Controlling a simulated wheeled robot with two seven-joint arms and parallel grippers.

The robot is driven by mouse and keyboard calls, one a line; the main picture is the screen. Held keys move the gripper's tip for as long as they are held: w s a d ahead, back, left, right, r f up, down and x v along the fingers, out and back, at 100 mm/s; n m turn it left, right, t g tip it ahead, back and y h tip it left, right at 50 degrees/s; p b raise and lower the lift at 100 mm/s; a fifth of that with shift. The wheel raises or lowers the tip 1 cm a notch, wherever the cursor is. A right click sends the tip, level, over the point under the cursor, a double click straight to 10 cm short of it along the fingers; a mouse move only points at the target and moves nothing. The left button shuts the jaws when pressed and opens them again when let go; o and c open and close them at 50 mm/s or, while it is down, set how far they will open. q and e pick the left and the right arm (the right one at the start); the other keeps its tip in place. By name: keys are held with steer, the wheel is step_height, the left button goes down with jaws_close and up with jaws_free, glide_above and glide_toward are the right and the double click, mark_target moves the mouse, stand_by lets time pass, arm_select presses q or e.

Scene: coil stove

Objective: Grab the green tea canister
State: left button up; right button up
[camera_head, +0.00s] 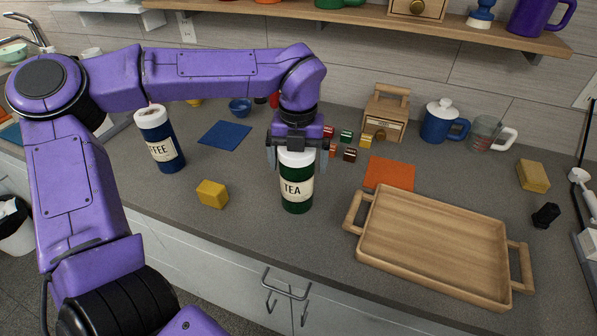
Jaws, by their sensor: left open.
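The green tea canister (296,199) stands upright on the grey counter, with a white lid and a cream "TEA" label facing me. My left gripper (297,163) is above it, pointing down. Its open fingers are on the left and right of the white lid. I cannot tell whether either finger touches the lid. The gripper hides the top of the lid. My right gripper is not in view.
A blue coffee canister (161,144) and a yellow block (212,194) stand to the left. A wooden tray (435,236) lies to the right, near an orange mat (390,173). Small coloured blocks (347,136) are behind. A shelf (370,15) runs above.

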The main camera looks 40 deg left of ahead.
arm_select(q)
steer(key=shift+s+f, duration=0.1)
steer(key=shift+f, duration=0.35)
steer(key=shift+s, duration=0.2)
steer(key=shift+w, duration=0.1)
steer(key=c, duration=1)
steer(key=shift+c, duration=0.2)
